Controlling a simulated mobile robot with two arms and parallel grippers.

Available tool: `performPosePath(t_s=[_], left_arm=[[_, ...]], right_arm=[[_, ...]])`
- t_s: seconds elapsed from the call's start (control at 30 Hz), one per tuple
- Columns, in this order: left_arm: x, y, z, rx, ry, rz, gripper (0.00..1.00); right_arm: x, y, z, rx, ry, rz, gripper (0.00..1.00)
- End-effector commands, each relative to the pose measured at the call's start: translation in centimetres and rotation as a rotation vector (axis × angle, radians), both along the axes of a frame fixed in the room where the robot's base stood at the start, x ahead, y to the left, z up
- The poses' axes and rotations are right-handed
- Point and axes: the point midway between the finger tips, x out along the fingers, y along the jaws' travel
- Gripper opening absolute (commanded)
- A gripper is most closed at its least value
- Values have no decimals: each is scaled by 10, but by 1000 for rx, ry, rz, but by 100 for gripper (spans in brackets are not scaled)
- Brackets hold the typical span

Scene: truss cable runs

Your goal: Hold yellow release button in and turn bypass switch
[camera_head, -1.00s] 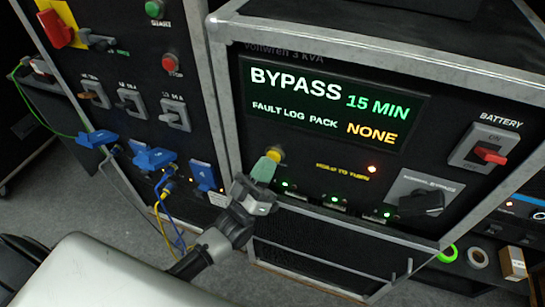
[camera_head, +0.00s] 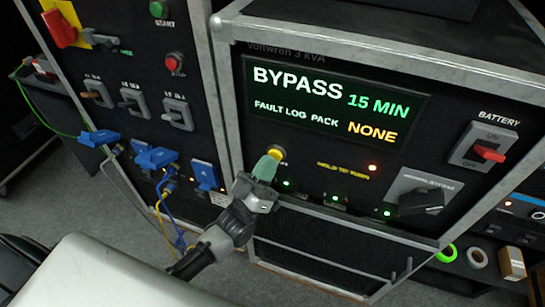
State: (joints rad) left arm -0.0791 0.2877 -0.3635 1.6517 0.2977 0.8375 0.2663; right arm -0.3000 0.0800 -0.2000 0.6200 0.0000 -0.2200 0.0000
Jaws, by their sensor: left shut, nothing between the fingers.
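The yellow release button (camera_head: 276,153) is on the lower left of the black UPS panel, below the lit display. My left gripper (camera_head: 266,167) is shut and empty, its greenish fingertips at the button and covering its lower part. I cannot tell how far in the button is. The black bypass switch (camera_head: 421,201) is a rotary knob on a grey plate at the panel's lower right, with nothing touching it. The display (camera_head: 333,104) reads "BYPASS 15 MIN" and "FAULT LOG PACK NONE". My right gripper is out of view.
A red battery switch (camera_head: 487,153) is above the bypass switch. Several green-lit modules line the panel's bottom edge. A left cabinet has breakers (camera_head: 177,113), blue plugs (camera_head: 157,158) and hanging cables. A shelf at right holds tape rolls (camera_head: 477,257).

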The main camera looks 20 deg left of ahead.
Motion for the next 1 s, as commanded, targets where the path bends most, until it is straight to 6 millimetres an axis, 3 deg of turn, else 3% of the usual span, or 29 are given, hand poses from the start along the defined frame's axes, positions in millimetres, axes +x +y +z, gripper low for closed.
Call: performPosePath(t_s=[0.03, 0.53, 1.0], left_arm=[[4, 3, 8, 1, -23, 12, 0], [3, 3, 9, 1, -25, 12, 0], [-11, 2, 8, 1, -22, 9, 0]], right_arm=[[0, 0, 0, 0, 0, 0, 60], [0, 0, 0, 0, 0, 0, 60], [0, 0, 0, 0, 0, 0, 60]])
